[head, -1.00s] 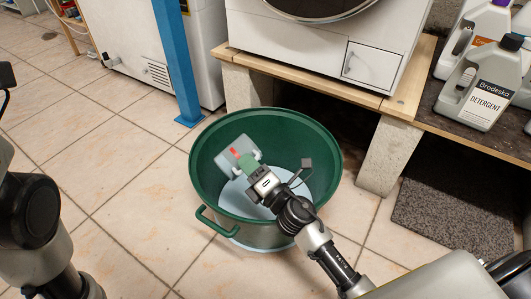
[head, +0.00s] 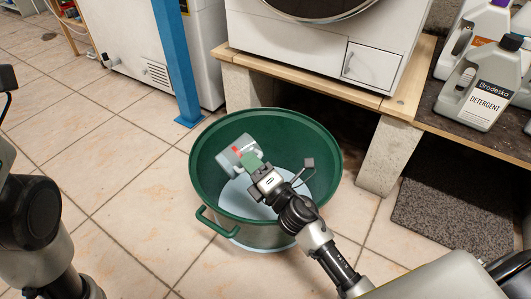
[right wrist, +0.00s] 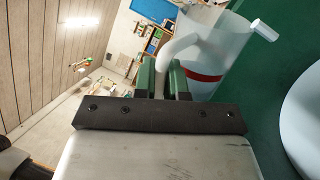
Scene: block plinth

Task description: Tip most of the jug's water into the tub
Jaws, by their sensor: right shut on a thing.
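The jug (head: 228,160) is clear and pale with a red mark. It is inside the mouth of the green tub (head: 318,150), tilted well over near the back left wall. My right gripper (head: 252,161) is shut on the jug's handle; in the right wrist view the green finger pads are on both sides of the jug's handle (right wrist: 166,66). Pale blue water (head: 240,200) covers the tub's floor. The water level inside the jug cannot be made out. My left arm is at the left edge; its gripper is out of view.
A white front-loading machine (head: 310,45) stands on a wooden board (head: 300,78) over concrete blocks (head: 378,158) behind the tub. A blue post (head: 178,65) is at back left. Detergent bottles (head: 482,90) stand on the right shelf. The tiled floor left of the tub is clear.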

